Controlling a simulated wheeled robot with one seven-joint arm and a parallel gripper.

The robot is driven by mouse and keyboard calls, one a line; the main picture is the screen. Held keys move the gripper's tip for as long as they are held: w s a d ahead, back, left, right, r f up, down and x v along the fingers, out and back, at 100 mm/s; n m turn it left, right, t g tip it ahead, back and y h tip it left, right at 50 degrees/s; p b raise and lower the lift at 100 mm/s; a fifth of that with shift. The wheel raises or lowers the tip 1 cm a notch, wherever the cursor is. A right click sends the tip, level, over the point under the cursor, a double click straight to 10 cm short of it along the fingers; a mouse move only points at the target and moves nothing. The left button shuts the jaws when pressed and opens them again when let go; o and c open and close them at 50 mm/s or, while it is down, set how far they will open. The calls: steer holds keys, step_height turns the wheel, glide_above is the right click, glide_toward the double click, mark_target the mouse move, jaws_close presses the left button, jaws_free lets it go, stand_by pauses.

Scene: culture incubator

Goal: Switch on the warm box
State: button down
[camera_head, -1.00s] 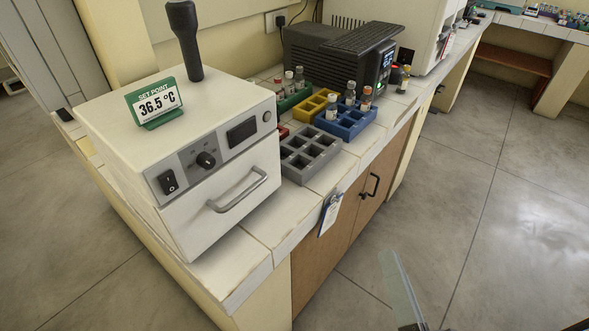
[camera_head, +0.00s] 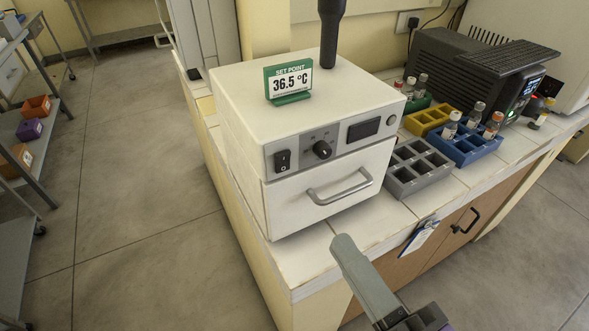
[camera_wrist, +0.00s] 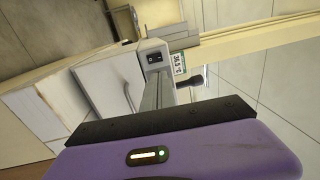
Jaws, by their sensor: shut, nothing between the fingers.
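The warm box (camera_head: 235,115) is a white cabinet on the bench corner, with its drawer-like door and grey handle (camera_head: 340,187) closed. A green-framed sign (camera_head: 289,80) on top reads SET POINT 36.5 °C. My gripper (camera_head: 345,243) is shut and empty, in front of and below the box, apart from it. In the wrist view the switch (camera_wrist: 154,58) shows beyond my fingertips (camera_wrist: 158,76).
A grey rack (camera_head: 416,180), a blue rack (camera_head: 468,150) with vials and a yellow rack (camera_head: 425,119) stand right of the box. A dark device (camera_head: 455,65) is behind them. A clipboard (camera_head: 420,238) hangs at the bench front.

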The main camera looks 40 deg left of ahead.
mark_target(284, 157)
steer(key=shift+a, duration=0.1)
steer(key=p+x, duration=0.3)
steer(key=x, duration=1.1)
steer(key=shift+w+r+p, duration=0.1)
steer(key=shift+r+p, duration=0.05)
steer(key=shift+p, duration=0.25)
steer(key=shift+r+p, duration=0.1)
steer(key=shift+p, duration=0.25)
steer(key=shift+h, duration=0.3)
